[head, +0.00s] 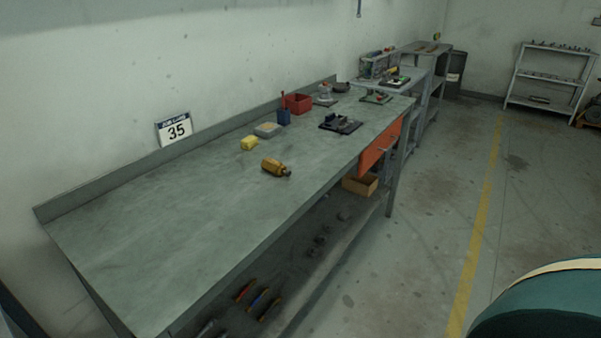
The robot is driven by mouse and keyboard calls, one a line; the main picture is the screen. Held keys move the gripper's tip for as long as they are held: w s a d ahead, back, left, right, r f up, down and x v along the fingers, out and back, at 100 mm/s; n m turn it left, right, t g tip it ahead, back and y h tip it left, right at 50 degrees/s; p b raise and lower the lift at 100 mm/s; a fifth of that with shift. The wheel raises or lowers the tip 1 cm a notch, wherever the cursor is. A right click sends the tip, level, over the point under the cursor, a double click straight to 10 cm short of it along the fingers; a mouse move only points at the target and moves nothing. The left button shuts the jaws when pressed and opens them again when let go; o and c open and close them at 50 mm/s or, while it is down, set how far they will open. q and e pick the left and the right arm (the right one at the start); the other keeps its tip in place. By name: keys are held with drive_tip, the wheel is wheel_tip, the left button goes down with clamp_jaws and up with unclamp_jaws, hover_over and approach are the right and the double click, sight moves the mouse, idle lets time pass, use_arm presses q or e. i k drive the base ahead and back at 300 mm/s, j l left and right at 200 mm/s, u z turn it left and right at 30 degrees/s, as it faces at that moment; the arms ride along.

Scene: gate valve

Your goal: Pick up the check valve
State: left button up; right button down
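A small brass-coloured fitting with a dark end (275,167), which looks like the check valve, lies on its side on the grey workbench (170,230), near the middle of the top and towards its front edge. Nothing touches it. Neither of my grippers shows in the head view.
A yellow block (249,143), a grey box (268,130), a blue cup (284,117), a red bin (297,103) and a black device (341,123) stand farther back on the bench. The near bench top is bare. Tools lie on the lower shelf. Open floor (430,220) is on the right.

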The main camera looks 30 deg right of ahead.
sight(269, 165)
drive_tip(key=l+u, duration=0.25)
drive_tip(key=l, duration=0.85)
drive_tip(key=i+l+u, duration=0.15)
drive_tip(key=l, duration=0.4)
drive_tip(key=l+u, duration=0.1)
drive_tip(key=l, duration=0.4)
drive_tip(key=i+l+u, duration=0.1)
drive_tip(key=l, duration=0.25)
drive_tip(key=i+l+u, duration=0.1)
drive_tip(key=l, duration=0.25)
drive_tip(key=i+l+u, duration=0.1)
drive_tip(key=l, duration=0.3)
drive_tip(key=i+l+u, duration=0.1)
drive_tip(key=i+l, duration=0.3)
drive_tip(key=k, duration=0.5)
drive_tip(key=i, duration=0.5)
